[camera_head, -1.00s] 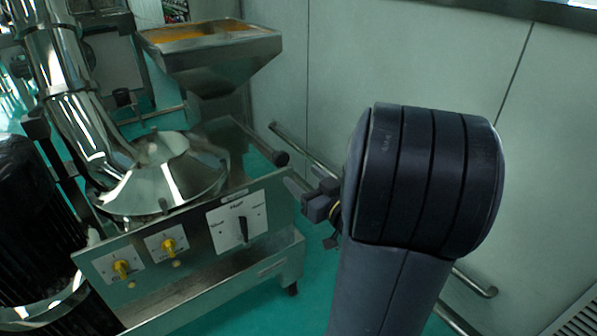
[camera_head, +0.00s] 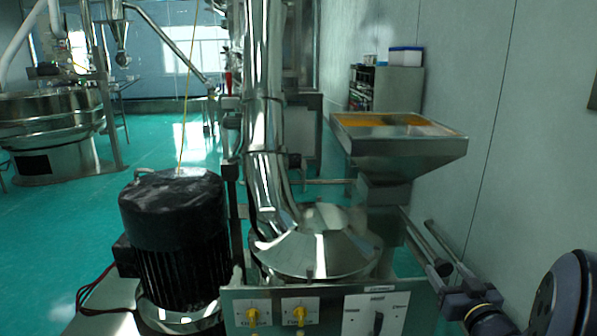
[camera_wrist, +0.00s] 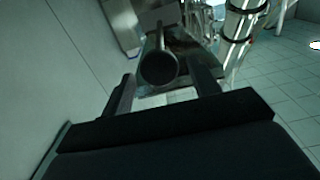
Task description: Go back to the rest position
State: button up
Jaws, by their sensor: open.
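My gripper (camera_head: 450,283) is at the lower right of the head view, beside the front right corner of the steel machine. In the wrist view its two dark fingers (camera_wrist: 160,78) stand apart, with nothing gripped. The dark round end of a bar (camera_wrist: 158,68) shows between the fingers; I cannot tell how far beyond them it is. The same bar end (camera_head: 442,267) is close to my gripper in the head view. The control panel (camera_head: 275,312) has two yellow knobs and a black switch (camera_head: 378,323). The panel's bottom is cut off.
A steel hopper (camera_head: 400,155) with orange contents stands behind the machine. A black ribbed motor (camera_head: 175,225) is at left. A pale wall (camera_head: 470,100) runs close along the right. Green floor (camera_head: 60,245) is open at left. A round sieve (camera_head: 50,115) stands farther back.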

aim_at(436, 255)
jog(key=shift+w, duration=2.25)
jog(key=shift+s, duration=0.1)
jog(key=s, duration=1.3)
jog(key=w, duration=1.5)
jog(key=shift+a, duration=0.1)
